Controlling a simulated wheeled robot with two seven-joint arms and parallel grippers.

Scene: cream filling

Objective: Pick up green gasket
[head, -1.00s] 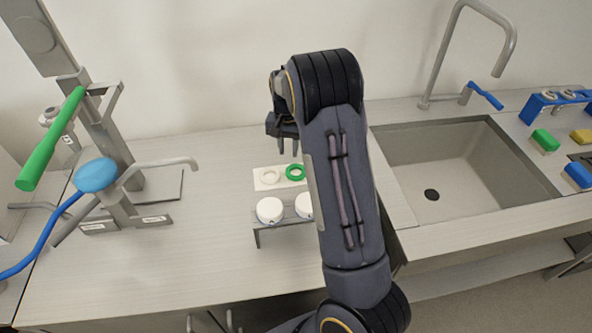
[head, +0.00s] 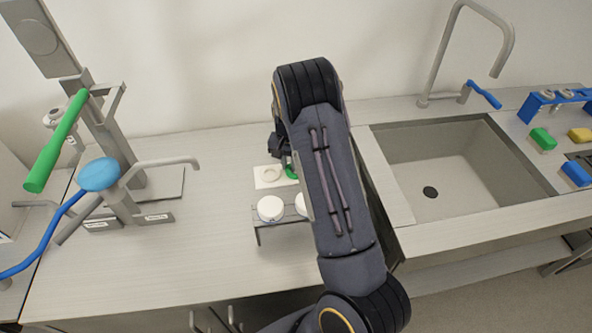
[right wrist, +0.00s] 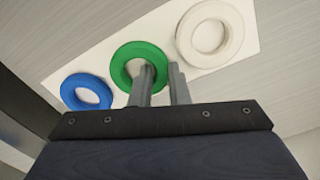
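The green gasket (right wrist: 117,65) lies on a white mat (right wrist: 72,78) between a blue gasket (right wrist: 68,92) and a white gasket (right wrist: 240,30) in the right wrist view. In the head view the green gasket (head: 290,173) is partly hidden by my right arm. My right gripper (right wrist: 161,68) is open at the green gasket. One finger overlaps its hole and the other is just outside its rim, with part of the ring between them. Whether they touch it I cannot tell. My right gripper (head: 284,157) is small in the head view. My left gripper is not in view.
A low rack (head: 257,227) with white round pieces (head: 270,208) stands in front of the mat. A press-like stand with a green handle (head: 55,142) is at the left. A sink (head: 440,170) is at the right. The counter between stand and mat is clear.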

